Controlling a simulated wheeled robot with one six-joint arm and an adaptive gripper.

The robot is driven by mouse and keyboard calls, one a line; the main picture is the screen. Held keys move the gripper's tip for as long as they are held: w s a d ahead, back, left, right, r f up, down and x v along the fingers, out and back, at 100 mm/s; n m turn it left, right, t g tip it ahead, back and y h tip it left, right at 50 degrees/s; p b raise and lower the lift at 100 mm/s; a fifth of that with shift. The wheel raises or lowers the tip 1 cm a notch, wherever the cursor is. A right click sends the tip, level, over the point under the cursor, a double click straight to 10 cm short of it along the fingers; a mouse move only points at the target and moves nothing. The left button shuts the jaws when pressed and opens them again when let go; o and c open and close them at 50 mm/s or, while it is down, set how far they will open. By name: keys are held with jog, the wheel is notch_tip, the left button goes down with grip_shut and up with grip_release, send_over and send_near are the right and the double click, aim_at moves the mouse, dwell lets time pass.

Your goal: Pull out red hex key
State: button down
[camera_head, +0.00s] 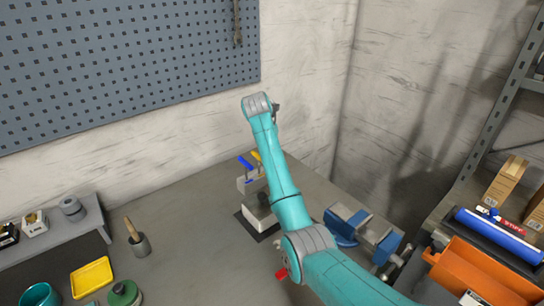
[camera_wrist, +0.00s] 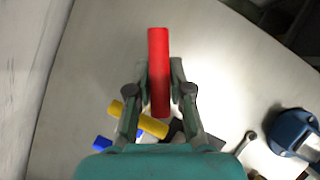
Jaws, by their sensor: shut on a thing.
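The red hex key (camera_wrist: 158,50) shows in the wrist view as a red bar between the fingers of my gripper (camera_wrist: 161,75). The fingers are shut on it, one on each side. A yellow hex key (camera_wrist: 132,117) and a blue hex key (camera_wrist: 102,143) lie below and left of the fingers. In the head view the blue key (camera_head: 245,162) and the yellow key (camera_head: 256,156) stand in a grey holder (camera_head: 249,186). My gripper (camera_head: 276,107) is raised well above the holder there, mostly hidden behind my wrist. The red key is hidden in the head view.
A blue vise (camera_head: 346,224) stands right of the holder, near my arm; it also shows in the wrist view (camera_wrist: 292,133). A perforated board (camera_head: 130,65) hangs on the wall. A yellow tray (camera_head: 91,277) and a mallet (camera_head: 137,240) are at left. The bench between is clear.

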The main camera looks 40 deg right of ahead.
jog(key=shift+r, duration=2.15)
